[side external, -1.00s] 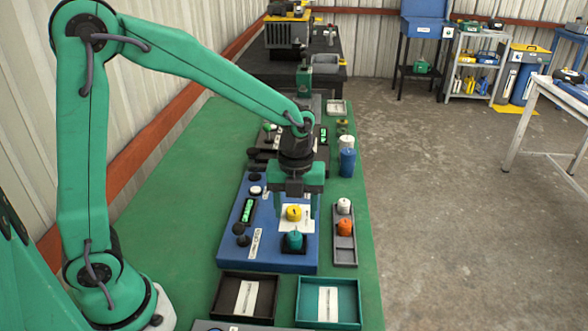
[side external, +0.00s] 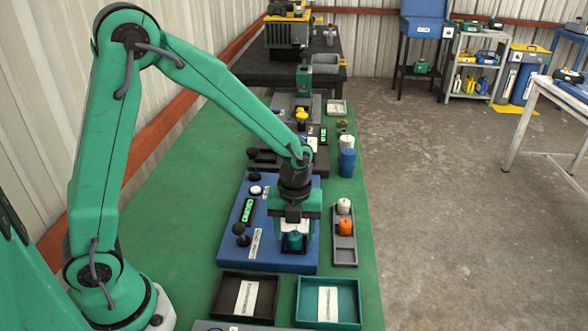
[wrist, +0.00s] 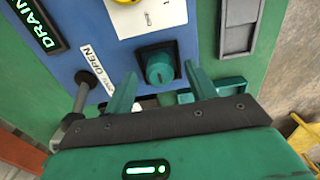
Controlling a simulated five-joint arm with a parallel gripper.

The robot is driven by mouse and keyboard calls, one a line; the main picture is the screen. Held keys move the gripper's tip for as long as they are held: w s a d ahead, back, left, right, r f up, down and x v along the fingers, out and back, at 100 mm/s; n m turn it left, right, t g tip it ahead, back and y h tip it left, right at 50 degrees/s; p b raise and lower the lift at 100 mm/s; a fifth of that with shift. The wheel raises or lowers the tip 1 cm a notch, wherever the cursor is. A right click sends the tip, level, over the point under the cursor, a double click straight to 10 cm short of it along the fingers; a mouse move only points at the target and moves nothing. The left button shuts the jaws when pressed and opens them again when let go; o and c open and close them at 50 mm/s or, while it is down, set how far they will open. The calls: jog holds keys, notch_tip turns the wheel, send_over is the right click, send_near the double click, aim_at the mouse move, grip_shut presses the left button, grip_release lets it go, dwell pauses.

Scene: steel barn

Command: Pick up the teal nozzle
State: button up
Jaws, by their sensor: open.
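The teal nozzle (side external: 295,241) sits upright on a dark square base on the blue panel (side external: 232,255). In the wrist view the nozzle (wrist: 160,68) shows as a round teal piece just beyond my fingers. My gripper (side external: 296,234) is open above it, with one finger to each side in the side view. In the wrist view my gripper (wrist: 160,75) has the nozzle in line with the gap between its fingertips. I cannot tell whether a finger touches it.
A yellow piece (wrist: 126,3) on a white plate is beside the nozzle. A grey holder (side external: 345,252) with a white piece (side external: 344,205) and an orange piece (side external: 345,227) lies to the right. A dark tray (side external: 222,292) and a teal tray (side external: 301,300) are at the front.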

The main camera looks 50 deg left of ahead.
aim_at(295, 235)
jog(key=shift+f, duration=0.35)
jog(key=c, duration=1.1)
jog(key=shift+o, duration=0.2)
jog(key=shift+r, duration=0.2)
jog(key=shift+r, duration=0.55)
jog(key=r, duration=0.3)
jog(key=shift+s+d+r, duration=0.1)
jog(key=shift+s+d, duration=0.05)
jog(key=shift+d, duration=0.15)
jog(key=s+d+r, duration=0.6)
jog(key=s+d, duration=0.1)
jog(key=d, duration=0.1)
jog(key=shift+d+r, duration=0.2)
jog(key=shift+d, duration=0.05)
